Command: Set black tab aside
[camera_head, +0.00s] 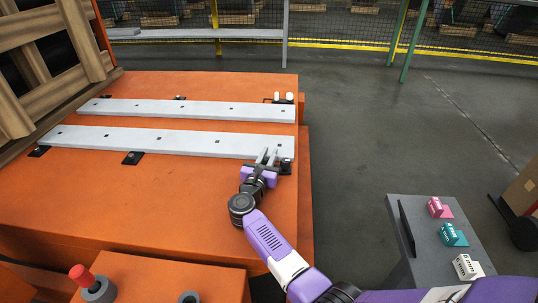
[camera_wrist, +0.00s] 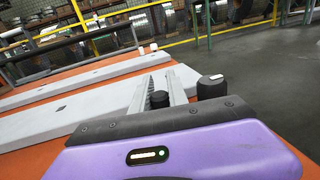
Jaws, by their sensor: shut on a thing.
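My gripper (camera_head: 266,157) is at the right end of the near steel strip (camera_head: 180,140), low over the orange bench. In the wrist view, my gripper (camera_wrist: 161,90) has its fingers on either side of a small black tab (camera_wrist: 160,100), a dark round piece, and is shut on it. In the head view the fingers hide that piece. A black fitting (camera_head: 286,166) shows just right of the fingers; a dark knob with a pale top (camera_wrist: 212,86) stands right of the fingers in the wrist view. Other black tabs sit along the strip's front edge, in the middle (camera_head: 132,158) and at left (camera_head: 39,151).
A second steel strip (camera_head: 190,108) lies behind the first, with a fitting with white knobs (camera_head: 283,98) at its right end. A grey side table (camera_head: 420,235) at lower right bears pink (camera_head: 439,208), teal (camera_head: 453,235) and white (camera_head: 467,266) pieces. Open floor lies between.

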